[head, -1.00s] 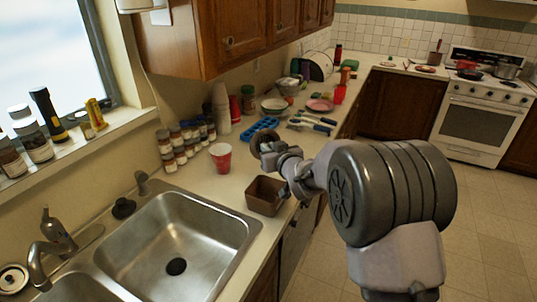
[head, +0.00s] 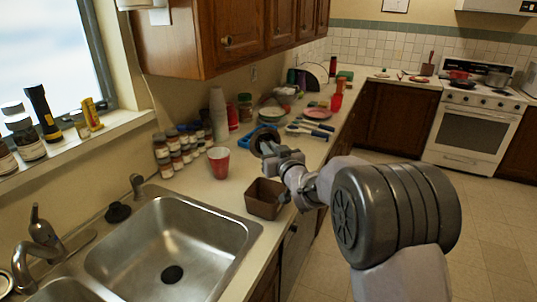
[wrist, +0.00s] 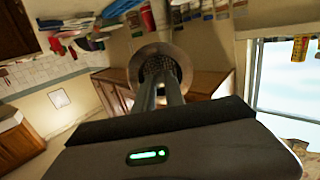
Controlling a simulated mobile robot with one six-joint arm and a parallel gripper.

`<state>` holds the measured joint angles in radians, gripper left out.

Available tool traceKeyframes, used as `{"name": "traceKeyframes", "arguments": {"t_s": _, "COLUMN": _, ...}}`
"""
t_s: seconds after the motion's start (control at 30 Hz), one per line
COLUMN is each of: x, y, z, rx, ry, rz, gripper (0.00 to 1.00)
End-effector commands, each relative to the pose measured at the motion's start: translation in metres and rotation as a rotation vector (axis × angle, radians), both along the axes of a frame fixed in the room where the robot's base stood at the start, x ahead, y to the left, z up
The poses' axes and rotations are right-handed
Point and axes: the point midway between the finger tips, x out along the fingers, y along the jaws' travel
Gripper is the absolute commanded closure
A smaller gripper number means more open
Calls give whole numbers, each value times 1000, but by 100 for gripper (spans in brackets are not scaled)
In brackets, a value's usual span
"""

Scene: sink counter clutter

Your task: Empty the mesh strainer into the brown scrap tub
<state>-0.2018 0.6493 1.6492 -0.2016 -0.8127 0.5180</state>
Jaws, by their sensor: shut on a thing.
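The mesh strainer (head: 262,138) is a round, dark grey bowl, held over the counter just behind the tub. In the wrist view the strainer (wrist: 160,52) shows its metal rim and mesh, straight ahead of my fingers. My gripper (head: 285,160) is shut on the strainer's handle; the fingers (wrist: 161,96) reach toward the bowl in the wrist view. The brown scrap tub (head: 264,203) is a small square box on the counter right of the sink, below and nearer than the strainer. Whether anything lies in the strainer or tub I cannot tell.
A red cup (head: 219,161) stands left of the strainer, with spice jars (head: 172,150) along the wall. A blue tray (head: 263,132) and blue-handled utensils (head: 308,131) lie behind. The steel sink (head: 170,250) is at the front left.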

Motion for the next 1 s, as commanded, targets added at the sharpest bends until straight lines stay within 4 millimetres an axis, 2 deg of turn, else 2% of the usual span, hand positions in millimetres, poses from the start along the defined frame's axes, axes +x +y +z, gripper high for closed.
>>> {"name": "traceKeyframes", "arguments": {"t_s": 1.0, "x": 11, "y": 3, "z": -8, "rx": 67, "ry": -136, "rz": -1, "gripper": 100}}
